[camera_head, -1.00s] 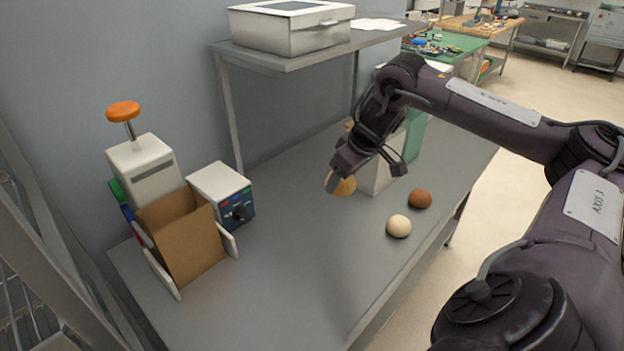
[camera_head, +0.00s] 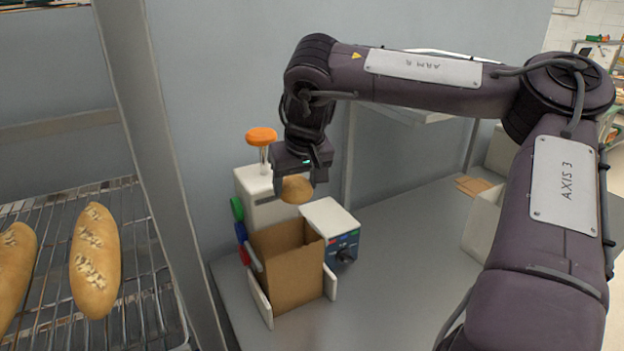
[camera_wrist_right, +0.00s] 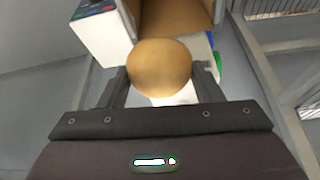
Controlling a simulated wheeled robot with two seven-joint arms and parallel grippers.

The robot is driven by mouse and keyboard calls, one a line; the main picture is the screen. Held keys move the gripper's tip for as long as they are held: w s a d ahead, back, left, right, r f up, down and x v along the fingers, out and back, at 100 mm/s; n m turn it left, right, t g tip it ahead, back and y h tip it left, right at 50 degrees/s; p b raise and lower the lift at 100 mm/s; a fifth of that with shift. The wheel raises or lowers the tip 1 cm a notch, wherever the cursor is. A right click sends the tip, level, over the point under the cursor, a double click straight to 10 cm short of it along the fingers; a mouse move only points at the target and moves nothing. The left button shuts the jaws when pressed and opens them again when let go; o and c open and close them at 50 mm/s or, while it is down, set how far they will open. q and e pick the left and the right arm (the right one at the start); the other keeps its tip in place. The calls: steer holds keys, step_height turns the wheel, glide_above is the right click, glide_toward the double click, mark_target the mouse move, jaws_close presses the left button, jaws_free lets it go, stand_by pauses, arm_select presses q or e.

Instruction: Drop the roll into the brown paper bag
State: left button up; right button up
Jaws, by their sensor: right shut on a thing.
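My right gripper (camera_head: 296,184) is shut on a round tan roll (camera_head: 297,190) and holds it in the air. The roll also shows between the fingers in the right wrist view (camera_wrist_right: 159,68). The brown paper bag (camera_head: 288,273) stands open at the top on the grey table, between white holder plates. The roll is above the bag, near its back edge in the head view. In the right wrist view the bag (camera_wrist_right: 175,14) lies beyond the roll at the top, partly hidden by it. My left gripper is not in view.
A white device with an orange knob (camera_head: 261,136) stands behind the bag, and a white and blue control box (camera_head: 335,228) is just right of it.

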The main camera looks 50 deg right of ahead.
mark_target(297, 193)
steer(key=shift+w+a+f, duration=0.1)
steer(key=shift+a+f, duration=0.05)
steer(key=shift+a, duration=0.2)
steer(key=shift+f+b, duration=2)
steer(key=shift+f, duration=0.9)
steer(key=o, duration=1.1)
steer(key=shift+c, duration=0.2)
steer(key=shift+r, duration=0.1)
steer(key=shift+b+v, duration=0.85)
steer(key=shift+v, duration=3)
